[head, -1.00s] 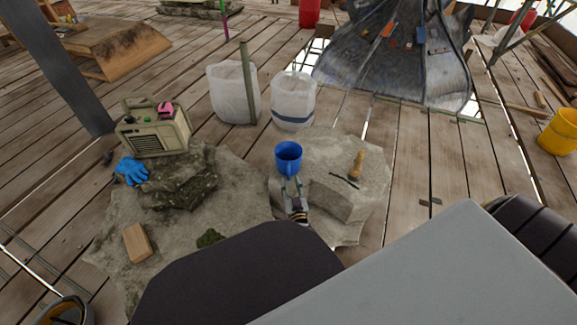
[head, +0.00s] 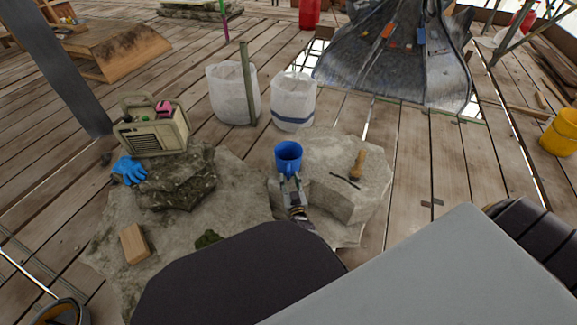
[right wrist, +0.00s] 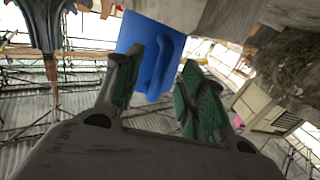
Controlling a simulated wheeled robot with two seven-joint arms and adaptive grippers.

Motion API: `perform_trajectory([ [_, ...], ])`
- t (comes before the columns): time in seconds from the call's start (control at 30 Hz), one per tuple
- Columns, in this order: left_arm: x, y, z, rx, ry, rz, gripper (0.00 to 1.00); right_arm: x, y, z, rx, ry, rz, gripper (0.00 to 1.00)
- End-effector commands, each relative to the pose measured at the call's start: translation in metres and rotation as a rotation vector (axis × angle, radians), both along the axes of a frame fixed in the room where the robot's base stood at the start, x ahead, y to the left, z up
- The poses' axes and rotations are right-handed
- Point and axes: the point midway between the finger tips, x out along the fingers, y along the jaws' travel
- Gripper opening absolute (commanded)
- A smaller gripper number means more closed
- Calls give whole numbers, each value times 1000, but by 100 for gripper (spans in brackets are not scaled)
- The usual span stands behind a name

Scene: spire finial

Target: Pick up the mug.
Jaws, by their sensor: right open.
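The blue mug (head: 288,154) stands upright on the left edge of a pale stone block in the head view. My right gripper (head: 291,181) is just on the near side of the mug, its fingertips close to the mug's near side where the handle is. In the right wrist view the mug (right wrist: 152,52) lies ahead of the open fingers (right wrist: 160,85), with its handle pointing between the green pads. I cannot tell whether a finger touches it. My left gripper is not in view.
On the stone block (head: 350,205), right of the mug, lie a wooden-handled tool (head: 357,163) and a dark thin piece. To the left are a radio (head: 152,130), a blue glove (head: 129,171) and a wooden block (head: 134,243). Two white sacks (head: 293,103) stand behind.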

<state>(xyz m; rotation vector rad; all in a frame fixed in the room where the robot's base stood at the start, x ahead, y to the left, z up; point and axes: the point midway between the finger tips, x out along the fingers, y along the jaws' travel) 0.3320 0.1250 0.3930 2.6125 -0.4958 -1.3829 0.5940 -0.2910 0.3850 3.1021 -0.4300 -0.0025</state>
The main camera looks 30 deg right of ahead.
Motion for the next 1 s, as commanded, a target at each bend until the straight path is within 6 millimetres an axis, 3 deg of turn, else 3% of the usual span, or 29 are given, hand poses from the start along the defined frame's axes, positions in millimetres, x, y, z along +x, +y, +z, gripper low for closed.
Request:
perform_trajectory([
  [0.4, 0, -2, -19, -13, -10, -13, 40, 25, -7, -1, 0, 0, 0, 40],
  [1.0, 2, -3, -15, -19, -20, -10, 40, 27, -8, 0, 0, 0, 0, 38],
])
